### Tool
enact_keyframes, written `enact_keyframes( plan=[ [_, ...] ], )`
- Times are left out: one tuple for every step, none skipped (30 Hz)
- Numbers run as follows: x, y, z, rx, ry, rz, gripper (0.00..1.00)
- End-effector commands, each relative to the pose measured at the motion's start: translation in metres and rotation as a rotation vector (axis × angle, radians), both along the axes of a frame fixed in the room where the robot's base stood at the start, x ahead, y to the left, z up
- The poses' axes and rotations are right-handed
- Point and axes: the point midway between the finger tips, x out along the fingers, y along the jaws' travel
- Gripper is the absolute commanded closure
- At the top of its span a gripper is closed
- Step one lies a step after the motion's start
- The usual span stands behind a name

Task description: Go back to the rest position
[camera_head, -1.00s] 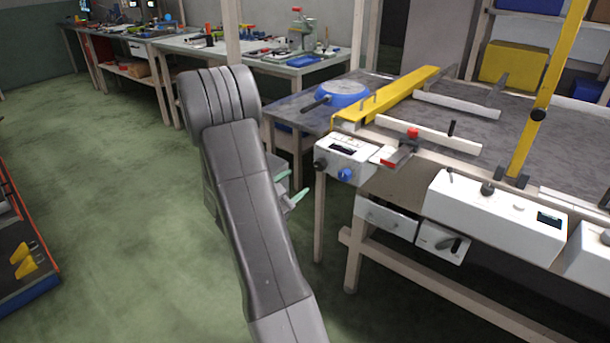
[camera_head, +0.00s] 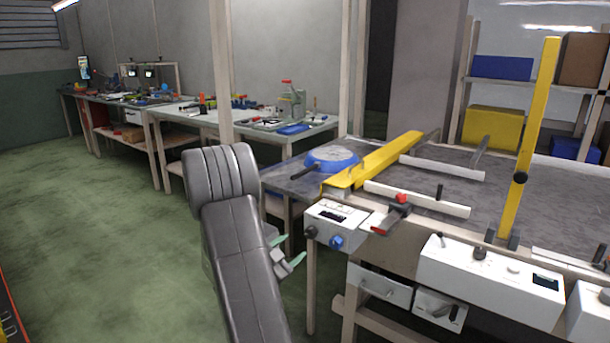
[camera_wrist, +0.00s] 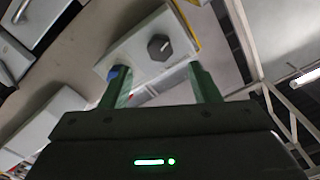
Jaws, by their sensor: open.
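My gripper (camera_head: 287,252) shows partly behind my grey arm in the head view, with its green fingers apart near the left end of the machine table. In the wrist view my gripper (camera_wrist: 160,88) is open, with nothing between its two green fingers. Beyond the fingers is the white control box (camera_wrist: 150,45) with a dark knob and a blue knob. The same control box (camera_head: 338,221) is in the head view, just right of the gripper, and the two look apart. A blue pan (camera_head: 332,160) lies at the table's far left corner.
The machine table (camera_head: 500,215) carries a yellow fence (camera_head: 390,160), an upright yellow post (camera_head: 530,140) and a red-topped clamp (camera_head: 398,208). A long white control panel (camera_head: 490,277) is on its front. Workbenches (camera_head: 235,128) line the back.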

Motion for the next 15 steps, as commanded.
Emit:
enact_keyframes(
  plan=[
    [0.009,-0.008,-0.001,0.0,-0.001,-0.004,0.44],
    [0.013,-0.012,-0.001,-0.001,-0.001,-0.004,0.44],
    [0.02,-0.016,-0.001,-0.001,-0.001,-0.004,0.44],
    [0.025,-0.02,-0.001,-0.001,-0.001,-0.003,0.44],
    [0.03,-0.023,-0.001,-0.001,0.0,-0.004,0.44],
    [0.036,-0.027,-0.001,0.0,0.0,-0.004,0.44],
    [0.04,-0.031,-0.001,-0.001,-0.001,-0.004,0.44],
    [0.044,-0.034,-0.001,0.0,0.0,-0.004,0.44],
    [0.049,-0.037,-0.001,-0.001,-0.001,-0.002,0.44],
    [0.053,-0.039,-0.001,-0.002,0.0,-0.002,0.44],
    [0.056,-0.042,-0.001,-0.002,0.0,-0.002,0.44],
    [0.06,-0.045,-0.001,-0.002,0.0,-0.002,0.44],
    [0.063,-0.046,-0.001,0.0,0.0,-0.001,0.44],
    [0.065,-0.048,0.0,0.0,0.0,-0.001,0.44],
    [0.067,-0.05,0.0,-0.001,0.0,-0.001,0.44]
  ],
)
